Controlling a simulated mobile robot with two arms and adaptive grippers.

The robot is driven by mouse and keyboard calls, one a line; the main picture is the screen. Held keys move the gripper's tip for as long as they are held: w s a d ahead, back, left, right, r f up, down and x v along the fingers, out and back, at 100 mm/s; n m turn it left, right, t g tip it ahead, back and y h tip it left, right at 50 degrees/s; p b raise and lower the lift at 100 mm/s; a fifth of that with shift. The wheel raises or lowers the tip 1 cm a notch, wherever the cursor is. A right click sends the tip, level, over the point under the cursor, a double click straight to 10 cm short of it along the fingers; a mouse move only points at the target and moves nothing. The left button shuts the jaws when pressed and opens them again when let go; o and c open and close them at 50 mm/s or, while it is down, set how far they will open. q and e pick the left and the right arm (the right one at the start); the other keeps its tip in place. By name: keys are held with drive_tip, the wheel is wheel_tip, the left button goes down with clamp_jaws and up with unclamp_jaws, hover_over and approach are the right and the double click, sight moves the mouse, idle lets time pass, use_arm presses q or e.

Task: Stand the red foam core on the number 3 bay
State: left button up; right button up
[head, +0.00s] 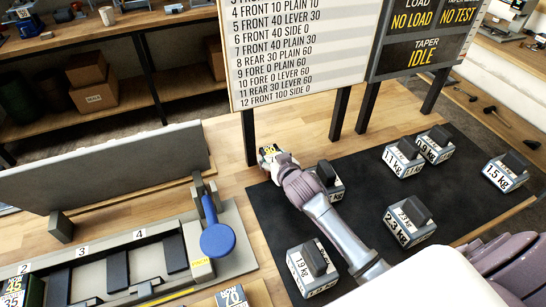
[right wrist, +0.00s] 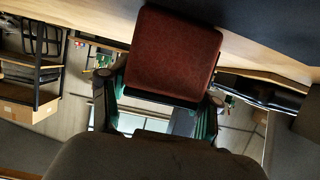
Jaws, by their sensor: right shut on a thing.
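My right gripper (head: 272,158) reaches in from the lower right, over the back left edge of the black mat. In the right wrist view it is shut on a dark red block (right wrist: 172,55), which looks like the red foam core. The block sits between the two fingers; in the head view I cannot make it out. The number 3 bay, marked by a white label (head: 82,252), is in the grey fixture at the lower left, well apart from the gripper. Dark pads lie along the fixture. My left gripper is not in view.
A blue round-ended lever (head: 215,238) stands at the fixture's right end, with a long grey panel (head: 110,165) behind the fixture. Several labelled weights (head: 408,225) stand on the black mat (head: 360,185). A list board (head: 300,50) rises behind. Bare wood separates lever and mat.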

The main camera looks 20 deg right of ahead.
drive_tip(key=o, duration=1.2)
drive_tip(key=shift+f, duration=0.15)
